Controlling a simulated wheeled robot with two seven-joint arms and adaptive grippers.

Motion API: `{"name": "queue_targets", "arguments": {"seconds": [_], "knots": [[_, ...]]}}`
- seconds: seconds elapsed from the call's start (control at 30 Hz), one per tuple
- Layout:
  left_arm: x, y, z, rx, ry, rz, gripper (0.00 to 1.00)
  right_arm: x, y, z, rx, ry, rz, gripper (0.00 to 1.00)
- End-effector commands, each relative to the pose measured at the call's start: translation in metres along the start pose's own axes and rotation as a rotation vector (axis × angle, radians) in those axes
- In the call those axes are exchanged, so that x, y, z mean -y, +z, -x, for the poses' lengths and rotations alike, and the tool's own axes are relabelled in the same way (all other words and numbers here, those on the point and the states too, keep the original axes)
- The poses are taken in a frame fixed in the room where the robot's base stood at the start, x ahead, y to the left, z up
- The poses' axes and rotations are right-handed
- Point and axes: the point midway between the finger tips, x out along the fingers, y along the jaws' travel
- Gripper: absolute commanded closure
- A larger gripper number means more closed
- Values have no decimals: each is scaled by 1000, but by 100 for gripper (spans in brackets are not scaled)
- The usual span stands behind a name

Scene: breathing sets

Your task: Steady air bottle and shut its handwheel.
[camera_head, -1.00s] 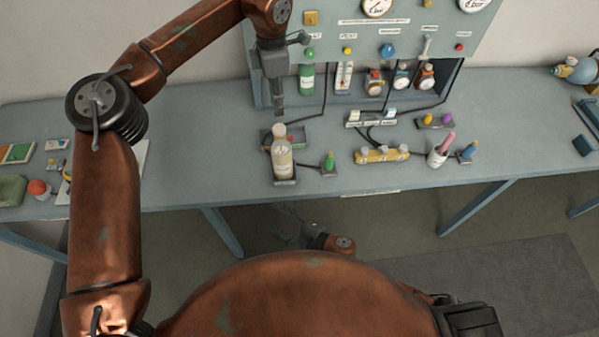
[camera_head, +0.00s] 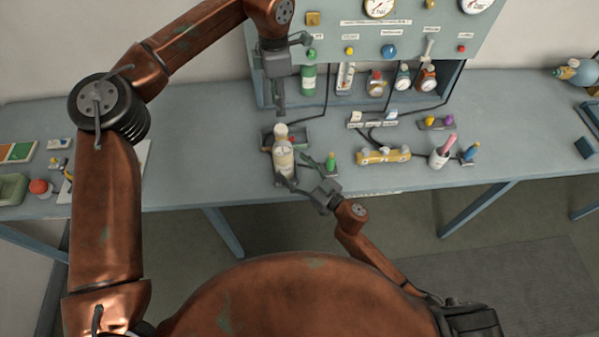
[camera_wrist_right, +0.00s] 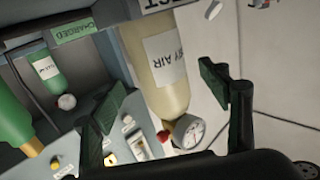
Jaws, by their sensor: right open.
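The air bottle (camera_head: 283,160) is a cream cylinder with a white label, upright near the table's front edge. In the right wrist view the bottle (camera_wrist_right: 157,65) appears upside down, with a round gauge (camera_wrist_right: 188,132) and a small red part at its neck. Its handwheel cannot be made out clearly. My right gripper (camera_head: 297,172) is open at the bottle's front right. In its wrist view the fingers (camera_wrist_right: 163,90) show on either side of the bottle; contact cannot be told. My left gripper (camera_head: 279,105) points down just behind and above the bottle top; its finger gap is unclear.
A small green bottle (camera_head: 331,160) stands close to the right of my right gripper. A yellow manifold (camera_head: 383,156) and a cup (camera_head: 438,157) stand farther right. A gauge panel (camera_head: 385,40) rises behind. The table left of the bottle is fairly clear.

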Motion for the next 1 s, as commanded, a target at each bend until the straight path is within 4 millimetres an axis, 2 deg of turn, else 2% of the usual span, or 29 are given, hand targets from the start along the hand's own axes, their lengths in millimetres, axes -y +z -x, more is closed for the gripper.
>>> {"name": "queue_targets", "arguments": {"seconds": [0.1, 0.3, 0.67, 1.0], "knots": [[0, 0, 0, 0, 0, 0, 71, 0, -1, -20, -1, -1, 2, 30], [0, 0, 0, 0, 0, 0, 71, 0, 0, -41, 0, 0, 2, 30], [0, 0, 0, 0, 0, 0, 71, 0, 0, -47, 1, 0, 2, 30], [0, 0, 0, 0, 0, 0, 71, 0, 0, -47, 1, 0, 3, 52]]}}
